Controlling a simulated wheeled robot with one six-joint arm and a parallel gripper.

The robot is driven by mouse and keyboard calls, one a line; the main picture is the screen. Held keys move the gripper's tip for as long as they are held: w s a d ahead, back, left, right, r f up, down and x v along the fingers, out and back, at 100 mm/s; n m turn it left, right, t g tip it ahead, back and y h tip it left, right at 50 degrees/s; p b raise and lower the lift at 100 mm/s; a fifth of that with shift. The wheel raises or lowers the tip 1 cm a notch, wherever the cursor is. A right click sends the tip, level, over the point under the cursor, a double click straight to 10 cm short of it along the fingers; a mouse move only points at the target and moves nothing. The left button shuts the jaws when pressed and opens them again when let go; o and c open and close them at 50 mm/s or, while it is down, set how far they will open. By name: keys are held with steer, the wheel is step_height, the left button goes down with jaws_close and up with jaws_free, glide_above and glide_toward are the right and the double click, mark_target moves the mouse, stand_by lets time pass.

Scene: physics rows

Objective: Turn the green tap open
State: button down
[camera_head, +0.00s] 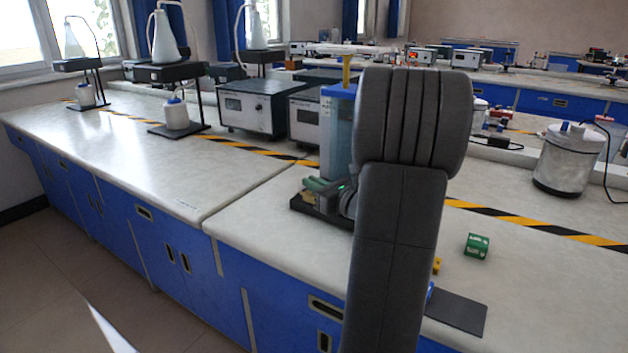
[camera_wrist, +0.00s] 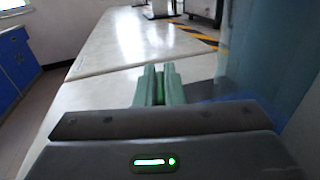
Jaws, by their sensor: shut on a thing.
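My gripper (camera_head: 322,185) is low beside a tall clear blue column (camera_head: 338,135) on a black base (camera_head: 318,213). My dark arm hides part of the column and most of the gripper body. In the wrist view my gripper (camera_wrist: 159,88) has its pale green fingers close together, with a narrow darker green piece between them. This piece appears to be the handle of the green tap (camera_wrist: 160,92), and the jaws are shut on it. The rest of the tap is hidden by the fingers and gripper body. The column also fills the right side of the wrist view (camera_wrist: 270,60).
A green block (camera_head: 477,245), a small yellow piece (camera_head: 437,264) and a dark pad (camera_head: 457,310) lie right of my arm. Grey instrument boxes (camera_head: 254,105) stand behind left. Striped tape (camera_head: 520,222) crosses the bench. The bench left of the column is clear to its front edge.

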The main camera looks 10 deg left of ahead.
stand_by(0.4)
steer(key=c, duration=1.5)
jaws_free()
steer(key=shift+c, duration=0.2)
steer(key=p+v, duration=0.1)
steer(key=v, duration=1.3)
steer(key=shift+w+p, duration=0.1)
steer(key=shift+p, duration=0.25)
